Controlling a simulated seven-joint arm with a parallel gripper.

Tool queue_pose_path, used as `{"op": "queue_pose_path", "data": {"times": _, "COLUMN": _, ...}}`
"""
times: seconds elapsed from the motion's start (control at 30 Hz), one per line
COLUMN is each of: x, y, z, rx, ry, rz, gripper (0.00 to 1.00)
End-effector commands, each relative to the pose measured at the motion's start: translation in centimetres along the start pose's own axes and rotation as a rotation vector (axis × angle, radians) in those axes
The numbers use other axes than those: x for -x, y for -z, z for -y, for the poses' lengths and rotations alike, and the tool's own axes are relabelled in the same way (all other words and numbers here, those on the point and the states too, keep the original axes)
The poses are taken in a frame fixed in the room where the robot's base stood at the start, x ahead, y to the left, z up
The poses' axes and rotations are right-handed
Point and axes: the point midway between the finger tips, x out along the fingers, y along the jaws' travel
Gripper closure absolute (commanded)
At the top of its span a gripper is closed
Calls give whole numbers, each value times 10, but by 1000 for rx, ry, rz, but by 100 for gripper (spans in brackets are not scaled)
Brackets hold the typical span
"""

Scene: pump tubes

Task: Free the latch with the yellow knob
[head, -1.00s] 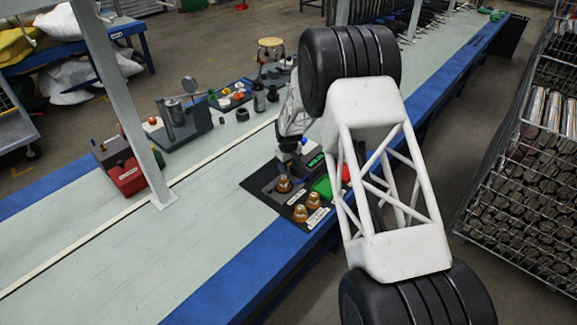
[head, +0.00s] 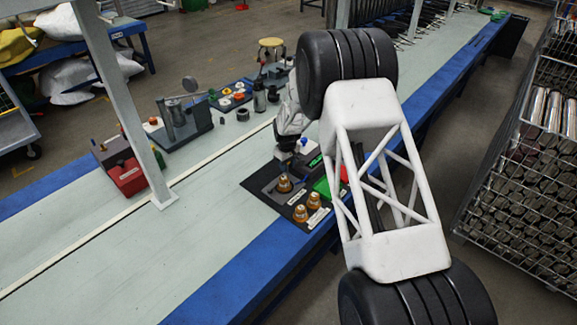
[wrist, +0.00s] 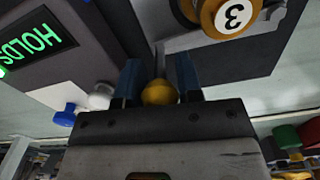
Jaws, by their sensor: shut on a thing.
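The yellow knob (wrist: 160,93) sits between the two blue fingers of my gripper (wrist: 157,66) in the wrist view, and the gripper is shut on it. A thin grey stem or lever runs up from behind the knob. A part with an orange-brown round face marked 3 (wrist: 234,14) is just beyond the fingertips, by a grey bracket. In the head view my gripper (head: 284,155) is low over the dark panel (head: 262,196). The knob and the latch's details cannot be made out there.
A green display reading HOLDS (wrist: 38,42) is at left in the wrist view, with a blue knob (wrist: 65,115) below it. Several orange-brown parts (head: 299,213) stand on the panel. A red box (head: 127,178) is farther left; the bench (head: 150,265) in front is clear.

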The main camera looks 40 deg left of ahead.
Motion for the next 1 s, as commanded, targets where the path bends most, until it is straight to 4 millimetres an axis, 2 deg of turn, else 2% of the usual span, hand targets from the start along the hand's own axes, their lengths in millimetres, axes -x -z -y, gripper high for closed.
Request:
{"op": "queue_pose_path", "data": {"times": 0.37, "x": 1, "y": 31, "z": 11, "rx": 272, "ry": -1, "rz": -2, "gripper": 100}}
{"op": "queue_pose_path", "data": {"times": 0.8, "x": 1, "y": 68, "z": 40, "rx": 685, "ry": -2, "rz": -2, "gripper": 100}}
{"op": "queue_pose_path", "data": {"times": 1.0, "x": 1, "y": 77, "z": 54, "rx": 837, "ry": -1, "rz": -1, "gripper": 100}}
